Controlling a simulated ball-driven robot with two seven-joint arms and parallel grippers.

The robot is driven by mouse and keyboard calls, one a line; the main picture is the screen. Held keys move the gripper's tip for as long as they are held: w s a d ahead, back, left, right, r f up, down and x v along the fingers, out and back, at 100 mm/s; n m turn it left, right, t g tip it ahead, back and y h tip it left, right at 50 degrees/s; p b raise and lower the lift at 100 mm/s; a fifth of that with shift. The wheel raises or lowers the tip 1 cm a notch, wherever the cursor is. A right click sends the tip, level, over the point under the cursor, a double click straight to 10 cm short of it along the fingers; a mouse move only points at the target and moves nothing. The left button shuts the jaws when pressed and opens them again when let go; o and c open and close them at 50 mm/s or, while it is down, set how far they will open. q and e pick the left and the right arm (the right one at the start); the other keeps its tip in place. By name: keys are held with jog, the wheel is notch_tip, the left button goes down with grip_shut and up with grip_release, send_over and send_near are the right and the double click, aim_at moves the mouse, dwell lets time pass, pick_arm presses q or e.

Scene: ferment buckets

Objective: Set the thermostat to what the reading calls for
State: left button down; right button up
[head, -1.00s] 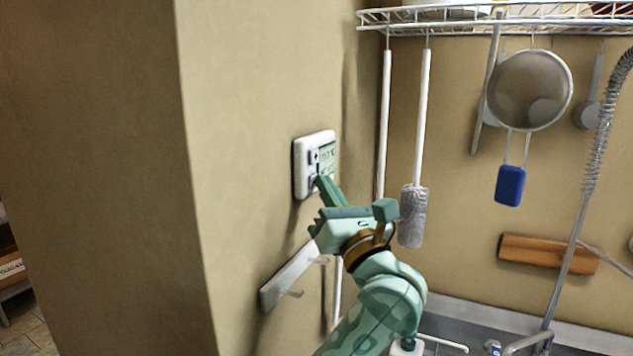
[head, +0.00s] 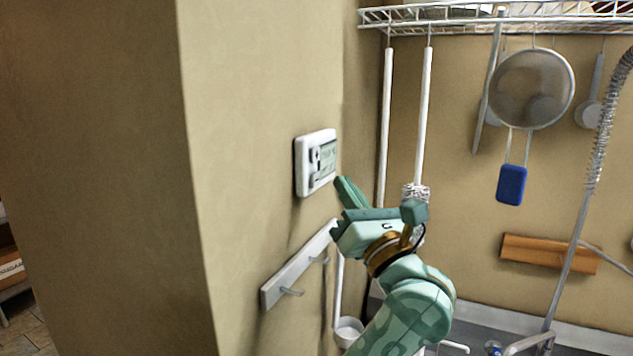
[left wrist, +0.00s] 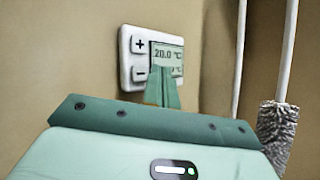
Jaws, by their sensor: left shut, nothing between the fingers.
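The white thermostat (head: 315,162) is fixed to the beige wall. In the left wrist view the thermostat (left wrist: 127,58) has a plus button (left wrist: 139,44), a minus button (left wrist: 140,74) and a display (left wrist: 168,55) whose upper line reads 20.0 °C. The lower line is mostly hidden behind my fingertips. My left gripper (head: 343,184) is shut and empty, just right of and below the thermostat in the head view, apart from it. It also shows in the left wrist view (left wrist: 163,88). My right gripper is not in view.
A hook rail (head: 297,266) is on the wall below the thermostat. Long-handled brushes hang from a wire rack (head: 470,20) to the right. A sieve (head: 532,88) and a blue sponge (head: 511,185) hang further right. The wall left of the thermostat is bare.

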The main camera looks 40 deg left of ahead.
pick_arm(q)
jog(key=shift+w+d+b, duration=0.15)
jog(key=shift+w+d, duration=0.05)
jog(key=shift+d, duration=0.65)
jog(key=shift+w+d+b, duration=0.15)
jog(key=shift+w+d, duration=0.05)
jog(key=shift+d, duration=0.65)
